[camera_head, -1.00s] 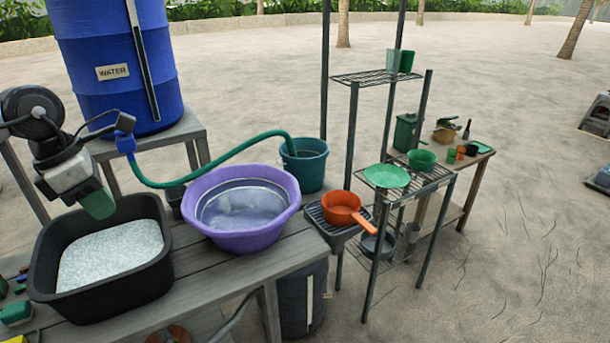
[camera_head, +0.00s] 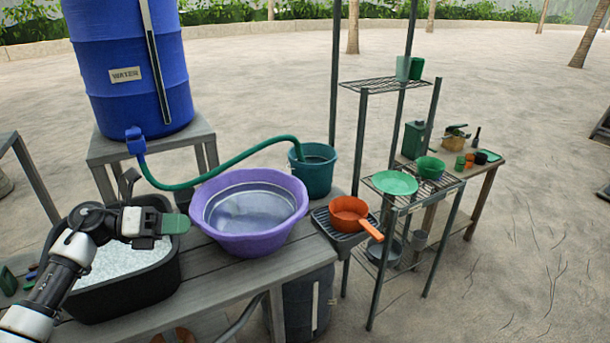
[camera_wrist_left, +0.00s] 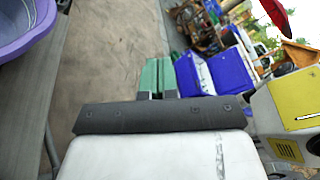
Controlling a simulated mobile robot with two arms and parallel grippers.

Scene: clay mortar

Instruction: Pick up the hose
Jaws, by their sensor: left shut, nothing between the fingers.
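The green hose (camera_head: 225,165) runs from the tap of the blue water barrel (camera_head: 128,65), arches behind the purple basin (camera_head: 250,240), and ends in the teal bucket (camera_head: 312,175). My left gripper (camera_head: 176,223) has green fingertips and is over the right edge of the black tub, left of the basin and in front of the hose's lower bend. It is shut and empty, apart from the hose. In the left wrist view its two green fingers (camera_wrist_left: 158,76) lie side by side, and no hose shows there. My right gripper is not in view.
A black tub (camera_head: 125,298) of white granular material stands on the wooden table (camera_head: 225,290) beside the basin. An orange pan (camera_head: 348,212) sits right of the basin. A wire shelf (camera_head: 408,195) with green dishes stands farther right. Sandy ground is open beyond.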

